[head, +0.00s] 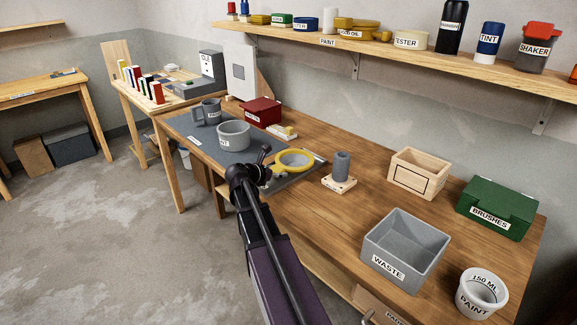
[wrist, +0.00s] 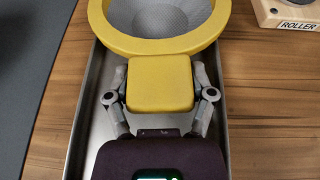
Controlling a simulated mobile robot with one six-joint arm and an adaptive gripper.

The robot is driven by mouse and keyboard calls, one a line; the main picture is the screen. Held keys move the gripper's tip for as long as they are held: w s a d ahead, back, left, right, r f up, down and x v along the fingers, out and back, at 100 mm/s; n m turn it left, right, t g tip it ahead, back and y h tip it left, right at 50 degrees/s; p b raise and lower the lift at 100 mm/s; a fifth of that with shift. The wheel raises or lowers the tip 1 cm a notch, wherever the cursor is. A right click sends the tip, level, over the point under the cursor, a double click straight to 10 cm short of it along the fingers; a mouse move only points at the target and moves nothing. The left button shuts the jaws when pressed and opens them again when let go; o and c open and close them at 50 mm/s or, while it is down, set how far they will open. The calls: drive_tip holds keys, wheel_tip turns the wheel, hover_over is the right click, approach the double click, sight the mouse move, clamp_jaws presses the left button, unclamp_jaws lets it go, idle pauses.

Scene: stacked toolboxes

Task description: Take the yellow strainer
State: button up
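The yellow strainer (head: 294,160) has a round yellow rim, a grey mesh bowl and a flat yellow handle. In the head view it is over the grey tray at the bench's front edge. In the wrist view the strainer (wrist: 160,42) is at the top, its block-like handle pointing toward me. My gripper (wrist: 160,84) has one finger against each side of this handle and looks shut on it. My gripper (head: 264,163) also shows in the head view at the strainer's left end. The fingertips are partly hidden by the handle.
The metal tray (wrist: 88,130) lies below the strainer.

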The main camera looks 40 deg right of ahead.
drive_tip(key=shift+r, duration=0.1)
idle(0.3)
wheel_tip(320, 180, up, 3)
drive_tip(key=p, duration=0.3)
drive_tip(key=shift+r, duration=0.15)
drive_tip(key=s+a, duration=0.2)
drive_tip(key=s, duration=0.2)
drive_tip(key=s+a+r+p, duration=0.1)
drive_tip(key=s+a, duration=0.2)
drive_tip(key=s, duration=0.2)
drive_tip(key=s+a+p, duration=0.1)
drive_tip(key=s+a, duration=0.1)
drive_tip(key=s, duration=0.3)
drive_tip(key=shift+s+a+r, duration=0.1)
drive_tip(key=shift+a+r, duration=0.1)
drive_tip(key=shift+a, duration=0.05)
